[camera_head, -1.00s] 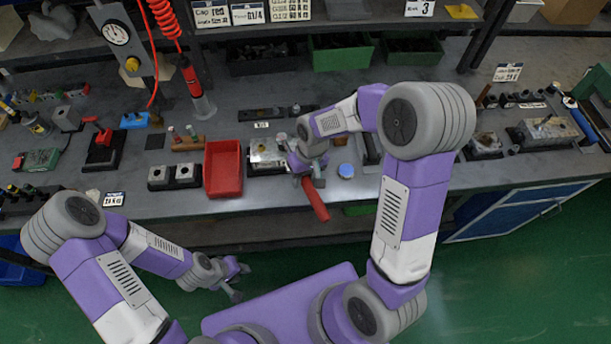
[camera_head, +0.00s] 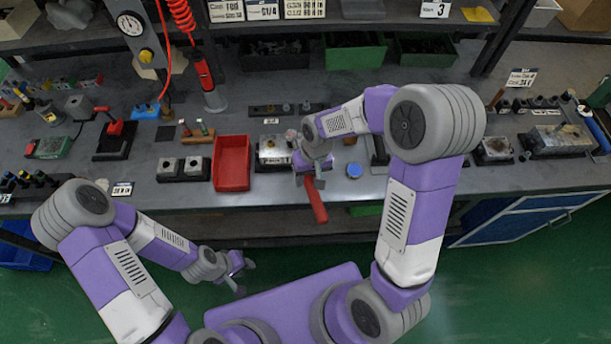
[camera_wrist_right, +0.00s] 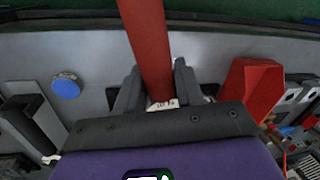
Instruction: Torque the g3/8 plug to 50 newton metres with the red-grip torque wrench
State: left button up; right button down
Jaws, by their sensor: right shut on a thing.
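The red-grip torque wrench (camera_head: 316,202) is held in my right gripper (camera_head: 309,172). Its red grip points towards the front, past the bench edge, and fills the top middle of the right wrist view (camera_wrist_right: 147,45). In the wrist view the fingers of my right gripper (camera_wrist_right: 155,88) are shut around the wrench. A metal valve block (camera_head: 272,150) stands on the bench just left of that gripper. The wrench head and the G3/8 plug are hidden or too small to make out. My left gripper (camera_head: 240,274) is open and empty, low in front of the bench.
A red tray (camera_head: 232,163) stands left of the valve block. A blue round cap (camera_head: 354,170) lies to the right of my right gripper. A shelf with green bins (camera_head: 355,56) runs behind.

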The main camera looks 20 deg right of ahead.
jog(key=shift+w+d+n, duration=0.1)
jog(key=shift+d+n, duration=0.6)
jog(key=shift+d, duration=0.2)
jog(key=shift+r, duration=0.2)
notch_tip(320, 180, up, 8)
jog(key=p, duration=0.6)
jog(key=shift+f, duration=0.25)
